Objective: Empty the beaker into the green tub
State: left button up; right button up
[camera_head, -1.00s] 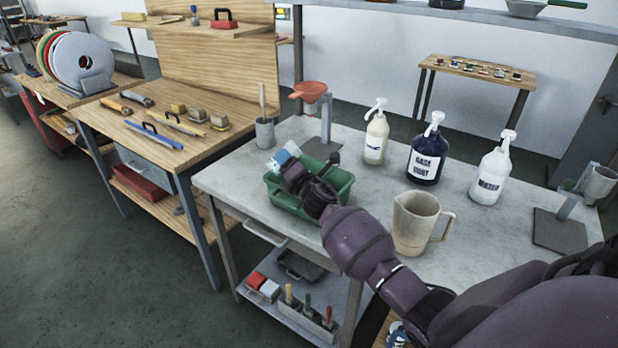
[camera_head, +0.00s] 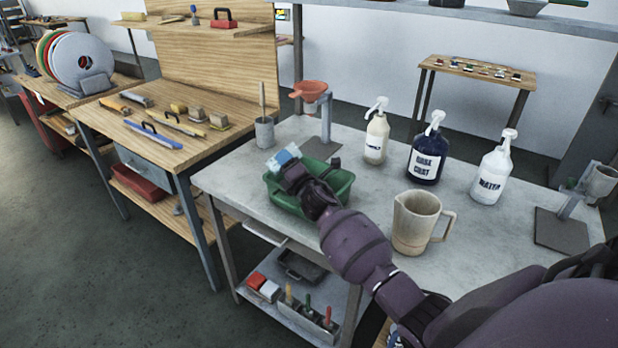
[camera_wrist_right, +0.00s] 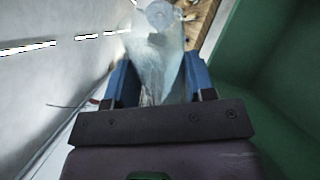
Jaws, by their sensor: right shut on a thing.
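My right gripper (camera_head: 285,160) is over the far-left part of the green tub (camera_head: 342,194) on the grey table, with its wrist across the tub. Its blue fingers are shut on a pale, translucent beaker, which shows best in the wrist view (camera_wrist_right: 155,70). The green tub wall (camera_wrist_right: 285,60) fills the right of that view, beside the gripper. In the head view the gripper mostly hides the beaker, so its tilt and contents cannot be told. My arm also hides part of the tub's inside. My left gripper is not in view.
A beige jug (camera_head: 414,222) stands right of my forearm. Pump bottles, one white (camera_head: 376,138), one dark (camera_head: 427,158) and one white (camera_head: 492,175), stand behind it. An orange funnel on a stand (camera_head: 311,91) and a grey cup (camera_head: 264,133) are behind the tub.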

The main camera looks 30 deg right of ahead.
jog(key=shift+f+m+b, duration=0.3)
jog(key=shift+f+m, duration=0.05)
jog(key=shift+m, duration=0.55)
jog(key=shift+d+r, duration=0.1)
jog(key=shift+d, duration=0.05)
jog(key=shift+d+r+m+h, duration=0.1)
jog(key=shift+d+m+h, duration=0.15)
jog(key=shift+m, duration=0.35)
jog(key=shift+d+r+m+p, duration=0.25)
jog(key=shift+m+p, duration=0.25)
jog(key=shift+m, duration=0.1)
dwell(0.3)
jog(key=shift+s+d+r+m+h, duration=0.1)
jog(key=shift+r+m+h, duration=0.15)
jog(key=shift+m, duration=0.35)
dwell(0.5)
jog(key=shift+d+f+m, duration=0.1)
jog(key=shift+f+m, duration=0.05)
jog(key=shift+m, duration=0.45)
